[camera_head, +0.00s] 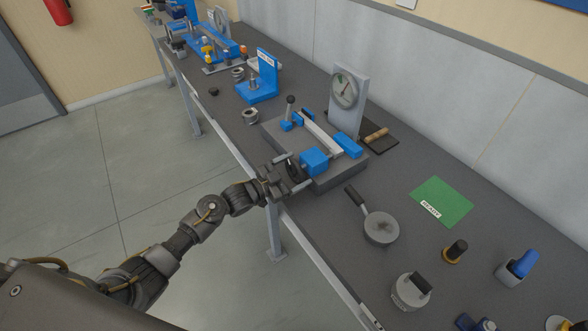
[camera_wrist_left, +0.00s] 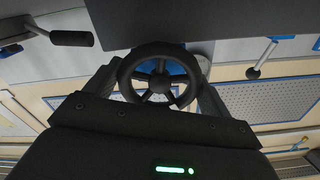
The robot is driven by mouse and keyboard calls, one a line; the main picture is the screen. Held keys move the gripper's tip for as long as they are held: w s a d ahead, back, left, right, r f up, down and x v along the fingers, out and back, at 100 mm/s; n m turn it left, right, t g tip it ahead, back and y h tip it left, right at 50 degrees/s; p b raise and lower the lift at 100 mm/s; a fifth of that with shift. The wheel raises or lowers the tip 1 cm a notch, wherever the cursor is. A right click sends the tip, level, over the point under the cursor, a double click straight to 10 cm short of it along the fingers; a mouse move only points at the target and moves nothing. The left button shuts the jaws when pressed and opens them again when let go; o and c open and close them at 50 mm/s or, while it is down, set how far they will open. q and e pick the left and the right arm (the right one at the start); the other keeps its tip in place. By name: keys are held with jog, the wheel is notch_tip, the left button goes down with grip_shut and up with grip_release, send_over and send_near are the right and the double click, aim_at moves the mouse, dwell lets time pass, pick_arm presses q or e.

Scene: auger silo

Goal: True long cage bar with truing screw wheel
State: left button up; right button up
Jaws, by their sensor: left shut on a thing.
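My left gripper (camera_head: 284,179) is at the front edge of the bench, shut on the black spoked screw wheel (camera_head: 293,168). In the left wrist view the wheel (camera_wrist_left: 159,76) sits between the two fingers, with its spokes and hub facing me. The wheel is on the near side of a blue block (camera_head: 314,161) on the grey truing fixture (camera_head: 342,174). The long pale bar (camera_head: 322,136) lies across the fixture between blue supports. A dial gauge (camera_head: 344,91) stands upright behind the bar. My right gripper is not in view.
A round grey pan-like tool (camera_head: 380,228) with a dark handle lies right of the fixture. A green READY mat (camera_head: 441,202) is farther right. A blue stand (camera_head: 258,87) and a metal ring (camera_head: 250,116) are to the left. Several small tools crowd the lower right.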

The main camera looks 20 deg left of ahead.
pick_arm(q)
jog(key=shift+n, duration=0.8)
jog(key=o, duration=0.9)
jog(key=b+v, duration=0.2)
jog(key=v, duration=0.9)
jog(key=shift+d, duration=0.1)
